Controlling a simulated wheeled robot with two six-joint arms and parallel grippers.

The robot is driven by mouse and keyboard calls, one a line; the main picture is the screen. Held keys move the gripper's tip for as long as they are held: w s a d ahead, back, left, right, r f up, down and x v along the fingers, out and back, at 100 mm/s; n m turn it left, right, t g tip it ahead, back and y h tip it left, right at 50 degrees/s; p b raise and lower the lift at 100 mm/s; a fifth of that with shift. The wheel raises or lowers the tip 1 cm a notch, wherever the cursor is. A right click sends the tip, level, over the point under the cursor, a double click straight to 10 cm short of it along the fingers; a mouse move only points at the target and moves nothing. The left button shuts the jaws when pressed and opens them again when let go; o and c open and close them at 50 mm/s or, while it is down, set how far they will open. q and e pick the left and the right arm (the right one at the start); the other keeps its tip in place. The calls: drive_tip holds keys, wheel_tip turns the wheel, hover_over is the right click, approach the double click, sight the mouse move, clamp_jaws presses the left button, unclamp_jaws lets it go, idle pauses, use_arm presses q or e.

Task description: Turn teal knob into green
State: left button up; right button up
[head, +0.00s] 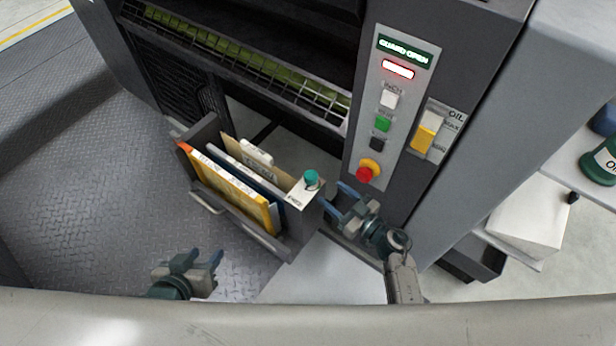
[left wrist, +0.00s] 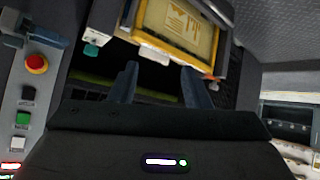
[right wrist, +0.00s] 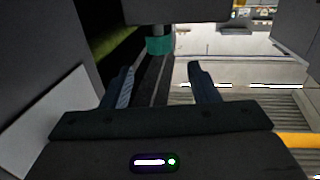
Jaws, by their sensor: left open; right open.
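The teal knob (head: 311,178) stands on a white label plate (head: 301,194) at the corner of a dark open drawer unit. Small lettering on the plate is too small to read surely, and I see no green mark on it. My right gripper (head: 334,200) is open and empty, just right of the knob and apart from it. In the right wrist view the knob (right wrist: 159,45) shows ahead, between and beyond the open fingers (right wrist: 161,68). My left gripper (head: 188,260) is open and empty, front left of the drawer. The left wrist view shows the knob (left wrist: 91,50) at upper left.
The drawer (head: 240,227) holds upright folders, the front one yellow (head: 232,192). Right of it, a machine panel (head: 396,75) has a lit red indicator, white, green and black buttons, a red emergency knob (head: 364,174) and a yellow-lit oil gauge (head: 427,130). Floor at left is clear.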

sight(316, 180)
drive_tip(key=x, duration=0.3)
drive_tip(key=shift+w+a+b, duration=0.25)
drive_tip(key=shift+b, duration=0.05)
drive_tip(key=b+x, duration=0.1)
drive_tip(key=x, duration=0.4)
drive_tip(key=shift+f, duration=0.1)
use_arm(q)
drive_tip(key=w+a+r+t, duration=0.1)
drive_tip(key=w+r+t, duration=0.4)
drive_tip(key=w+r, duration=0.1)
drive_tip(key=shift+r, duration=0.2)
use_arm(e)
drive_tip(key=shift+w+a, duration=0.2)
drive_tip(key=shift+w, duration=0.05)
use_arm(q)
drive_tip(key=shift+w, duration=0.1)
